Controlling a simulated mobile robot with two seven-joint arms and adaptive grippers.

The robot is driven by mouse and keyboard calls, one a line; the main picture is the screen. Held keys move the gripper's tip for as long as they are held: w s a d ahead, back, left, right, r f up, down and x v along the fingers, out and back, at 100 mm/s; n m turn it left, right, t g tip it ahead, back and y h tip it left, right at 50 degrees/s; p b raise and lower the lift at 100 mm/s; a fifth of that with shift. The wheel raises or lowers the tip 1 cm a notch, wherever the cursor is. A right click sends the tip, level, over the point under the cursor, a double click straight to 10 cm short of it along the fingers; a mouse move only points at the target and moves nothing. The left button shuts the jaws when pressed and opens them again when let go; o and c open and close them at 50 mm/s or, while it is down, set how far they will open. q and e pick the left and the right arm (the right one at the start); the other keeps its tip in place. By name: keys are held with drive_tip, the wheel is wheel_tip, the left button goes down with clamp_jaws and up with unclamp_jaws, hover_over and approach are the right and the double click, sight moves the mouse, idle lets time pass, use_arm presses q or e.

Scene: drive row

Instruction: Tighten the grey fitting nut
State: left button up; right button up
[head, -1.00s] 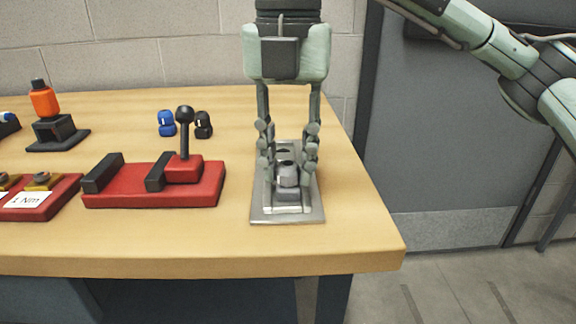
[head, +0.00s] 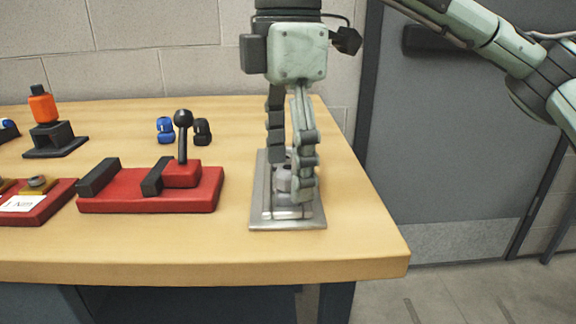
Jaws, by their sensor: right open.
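The grey fitting nut (head: 283,181) sits on a grey metal base plate (head: 262,222) near the right end of the workbench. My right gripper (head: 293,182) points straight down over it, with its fingers apart and reaching down around the nut. One finger hides the nut's right side, and I cannot tell whether the fingers touch it. My left gripper is not in view.
A red clamp with black jaws and a ball lever (head: 150,195) stands left of the plate. Blue (head: 165,130) and black (head: 202,131) small parts lie behind it. An orange-topped part (head: 43,108) is at far left. The bench's right edge is close.

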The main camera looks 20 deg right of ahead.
sight(289, 167)
drive_tip(key=shift+o, duration=0.5)
drive_tip(key=shift+r, duration=0.1)
drive_tip(key=shift+r+p, duration=2.45)
drive_tip(key=shift+r, duration=1)
